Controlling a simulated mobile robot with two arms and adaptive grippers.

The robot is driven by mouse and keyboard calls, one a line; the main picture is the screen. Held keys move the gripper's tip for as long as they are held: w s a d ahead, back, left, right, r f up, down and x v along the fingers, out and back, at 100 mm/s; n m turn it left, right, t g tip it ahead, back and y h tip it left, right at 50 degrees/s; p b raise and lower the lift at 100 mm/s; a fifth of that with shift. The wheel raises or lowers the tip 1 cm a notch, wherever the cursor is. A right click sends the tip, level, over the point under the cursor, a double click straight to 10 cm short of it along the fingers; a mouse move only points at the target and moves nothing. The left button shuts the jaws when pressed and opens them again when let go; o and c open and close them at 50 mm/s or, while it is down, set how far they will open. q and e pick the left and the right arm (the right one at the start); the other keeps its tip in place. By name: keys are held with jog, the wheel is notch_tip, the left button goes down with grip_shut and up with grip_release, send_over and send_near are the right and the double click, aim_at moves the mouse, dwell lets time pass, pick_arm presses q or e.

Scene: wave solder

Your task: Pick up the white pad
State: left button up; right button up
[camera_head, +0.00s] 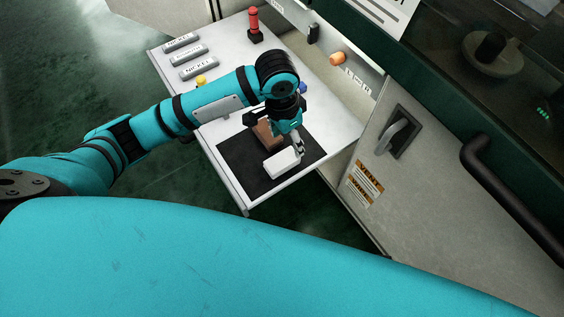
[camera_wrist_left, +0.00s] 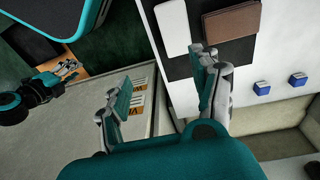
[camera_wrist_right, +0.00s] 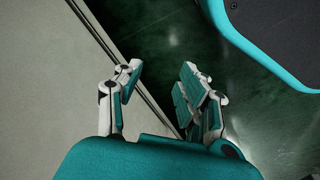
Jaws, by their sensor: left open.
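The white pad (camera_head: 282,163) is a small pale block lying on a black mat (camera_head: 240,180) on the white shelf. It also shows at the top of the left wrist view (camera_wrist_left: 172,27). A brown block (camera_head: 266,134) lies beside it on the mat. My left gripper (camera_head: 299,150) is over the right edge of the mat, close to the pad's right end. In the left wrist view its fingers (camera_wrist_left: 160,90) are apart with nothing between them, and the pad lies beyond them. My right gripper (camera_wrist_right: 158,82) has its fingers apart and empty, away from the shelf.
Small blue blocks (camera_wrist_left: 297,79) lie beyond the mat. A machine panel with a latch (camera_head: 397,134) stands close on the right.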

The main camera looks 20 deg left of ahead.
pick_arm(q)
jog(key=w+a+r+y, duration=0.1)
jog(key=a+r, duration=0.1)
jog(key=a, duration=0.1)
jog(key=b, duration=0.2)
send_over(277, 162)
notch_tip(277, 162, down, 6)
jog(key=shift+g, duration=0.3)
jog(key=f, duration=0.2)
jog(key=f+b, duration=0.1)
jog(key=f, duration=0.1)
jog(key=f+b, duration=0.1)
jog(key=f, duration=0.1)
jog(key=shift+w+d, duration=0.1)
jog(key=shift+w, duration=0.2)
jog(key=f, duration=0.1)
jog(key=f+b, duration=0.1)
jog(key=f, duration=0.1)
jog(key=f+b, duration=0.1)
jog(key=f, duration=0.1)
jog(key=shift+s+f, duration=0.1)
jog(key=shift+s, duration=0.2)
pick_arm(e)
notch_tip(277, 162, up, 17)
jog(key=t, duration=0.1)
jog(key=shift+w+r, duration=0.2)
jog(key=shift+w, duration=0.05)
